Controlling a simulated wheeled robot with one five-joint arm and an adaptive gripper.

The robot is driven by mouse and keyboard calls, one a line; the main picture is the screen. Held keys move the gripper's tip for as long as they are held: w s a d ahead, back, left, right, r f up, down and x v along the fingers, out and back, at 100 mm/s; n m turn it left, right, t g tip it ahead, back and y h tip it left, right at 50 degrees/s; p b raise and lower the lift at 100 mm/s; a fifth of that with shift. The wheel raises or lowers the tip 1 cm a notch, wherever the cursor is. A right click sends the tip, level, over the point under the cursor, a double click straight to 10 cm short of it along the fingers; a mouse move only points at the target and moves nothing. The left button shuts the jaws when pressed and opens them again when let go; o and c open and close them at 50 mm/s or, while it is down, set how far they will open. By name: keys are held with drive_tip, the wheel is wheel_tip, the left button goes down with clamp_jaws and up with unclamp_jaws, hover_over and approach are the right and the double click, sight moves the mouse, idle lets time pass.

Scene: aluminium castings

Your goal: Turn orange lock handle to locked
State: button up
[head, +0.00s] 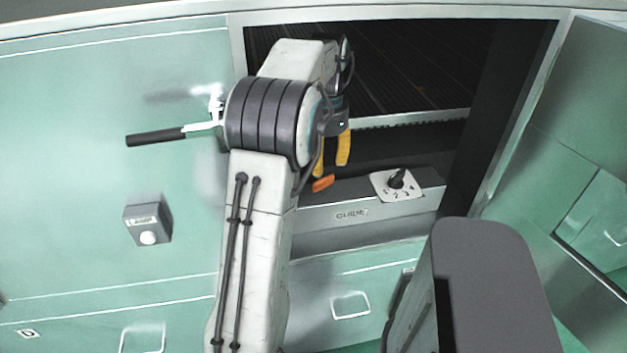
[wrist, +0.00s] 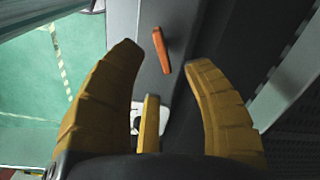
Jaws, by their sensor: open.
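The orange lock handle (head: 323,183) sits on the grey ledge inside the cabinet opening, just below my gripper and partly beside my arm in the head view. In the wrist view the orange handle (wrist: 161,50) lies ahead of the fingertips, between the lines of the two outer fingers. My gripper (wrist: 163,68) has yellow ribbed fingers, spread apart and empty. In the head view my gripper (head: 332,160) hangs just above the handle, apart from it as far as I can tell. The handle's lock markings cannot be made out.
A white dial plate with a black knob (head: 397,184) is right of the handle on the ledge marked GUIDE (head: 352,214). A black lever handle (head: 156,137) and a grey button box (head: 148,218) are on the green panel at left. An open green door (head: 580,150) stands at right.

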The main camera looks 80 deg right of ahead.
sight(325, 180)
drive_tip(key=shift+s+f+b, duration=0.1)
drive_tip(key=shift+f+b, duration=0.35)
drive_tip(key=shift+f, duration=2.8)
clamp_jaws()
